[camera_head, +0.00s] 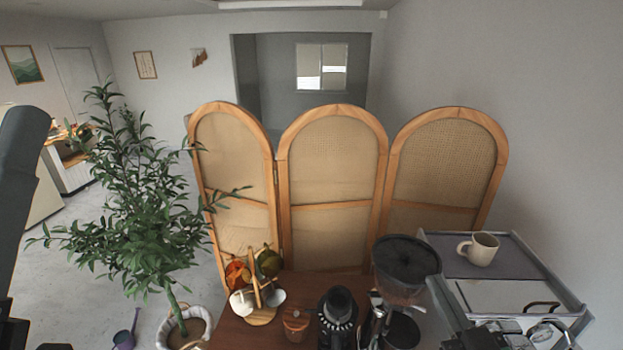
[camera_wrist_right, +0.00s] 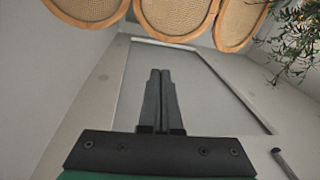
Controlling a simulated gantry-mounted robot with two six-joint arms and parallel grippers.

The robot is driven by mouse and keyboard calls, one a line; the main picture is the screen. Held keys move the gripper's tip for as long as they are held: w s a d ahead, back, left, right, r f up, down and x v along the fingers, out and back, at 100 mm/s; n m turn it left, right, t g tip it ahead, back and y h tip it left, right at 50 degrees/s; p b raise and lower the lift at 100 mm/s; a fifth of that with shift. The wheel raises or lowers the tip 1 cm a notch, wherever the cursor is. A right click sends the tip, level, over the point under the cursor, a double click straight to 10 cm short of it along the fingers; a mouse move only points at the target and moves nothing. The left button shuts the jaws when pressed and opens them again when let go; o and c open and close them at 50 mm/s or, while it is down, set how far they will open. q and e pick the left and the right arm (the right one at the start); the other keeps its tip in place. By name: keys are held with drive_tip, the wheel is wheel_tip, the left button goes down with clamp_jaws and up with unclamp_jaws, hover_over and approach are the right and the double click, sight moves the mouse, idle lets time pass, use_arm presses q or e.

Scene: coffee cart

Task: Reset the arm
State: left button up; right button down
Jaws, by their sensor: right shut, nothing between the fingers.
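My right gripper (camera_wrist_right: 160,78) shows in the wrist view, its two dark fingers shut together with nothing between them. It points toward a pale panel and is apart from everything in view. A dark link of my left arm stands at the left edge of the head view. The left gripper's fingers do not show.
A beige mug (camera_head: 484,249) stands on the coffee machine's top (camera_head: 445,244). A grinder (camera_head: 404,262), a wooden-lidded jar (camera_head: 296,322) and a mug tree (camera_head: 257,284) with cups stand on the wooden counter (camera_head: 232,331). A folding screen (camera_head: 333,155) and a plant (camera_head: 140,215) stand behind.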

drive_tip(key=s+a+r+t+y+p, duration=0.1)
drive_tip(key=s+r+t, duration=0.1)
drive_tip(key=r, duration=0.6)
drive_tip(key=s+a+r+t, duration=0.1)
drive_tip(key=a+r+t, duration=0.1)
drive_tip(key=r, duration=0.7)
drive_tip(key=s+r+m+t+p, duration=0.1)
drive_tip(key=s+r+t, duration=0.4)
drive_tip(key=s+r, duration=0.6)
wheel_tip(320, 180, up, 4)
drive_tip(key=shift+s+r, duration=0.15)
drive_tip(key=shift+s, duration=0.1)
